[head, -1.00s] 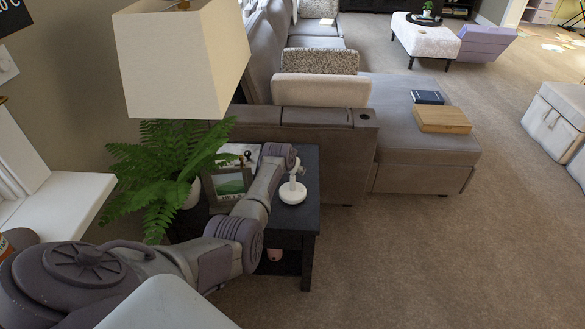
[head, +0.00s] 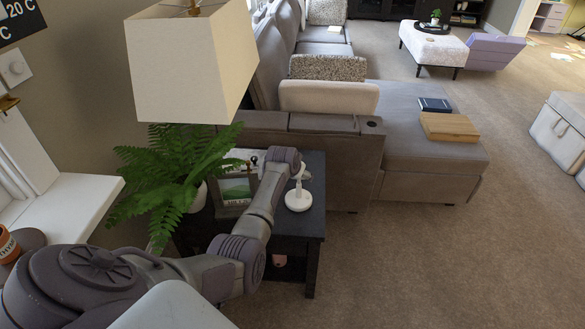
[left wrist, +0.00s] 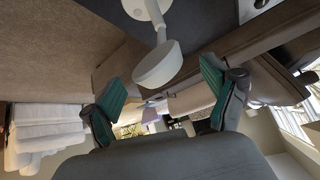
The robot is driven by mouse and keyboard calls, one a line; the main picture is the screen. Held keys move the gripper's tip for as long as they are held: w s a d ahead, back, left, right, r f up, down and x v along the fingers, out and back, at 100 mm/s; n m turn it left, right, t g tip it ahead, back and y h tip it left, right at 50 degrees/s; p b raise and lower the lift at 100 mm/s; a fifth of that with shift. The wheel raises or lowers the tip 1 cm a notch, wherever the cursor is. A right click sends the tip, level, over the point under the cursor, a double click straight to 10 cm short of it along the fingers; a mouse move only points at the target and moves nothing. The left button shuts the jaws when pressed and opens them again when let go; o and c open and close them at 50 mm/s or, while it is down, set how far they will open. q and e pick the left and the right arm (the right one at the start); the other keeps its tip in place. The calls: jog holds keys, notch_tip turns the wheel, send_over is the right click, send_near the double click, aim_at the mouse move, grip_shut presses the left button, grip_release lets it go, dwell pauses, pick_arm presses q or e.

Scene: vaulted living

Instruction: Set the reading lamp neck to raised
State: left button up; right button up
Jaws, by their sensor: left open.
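The white reading lamp (head: 298,199) stands on the dark side table (head: 314,190), with a round base and a thin neck. In the left wrist view its round white head (left wrist: 158,65) shows large at the end of the short neck (left wrist: 160,32), with part of the base at the top edge. My left gripper (left wrist: 162,80) is open, its teal-padded fingers on either side of the lamp head in that picture. I see no contact; the depth gap is unclear. In the head view my left forearm reaches over the table and hides the fingers. My right gripper is not in view.
A framed picture (head: 237,189) and a potted fern (head: 172,178) crowd the table's left side. A large lampshade (head: 190,65) hangs above them. The grey sofa (head: 335,165) borders the table behind and right. Carpet (head: 430,260) is clear at front right.

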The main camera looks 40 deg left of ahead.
pick_arm(q)
jog(key=v, duration=0.9)
jog(key=shift+r, duration=0.25)
jog(key=shift+s, duration=0.1)
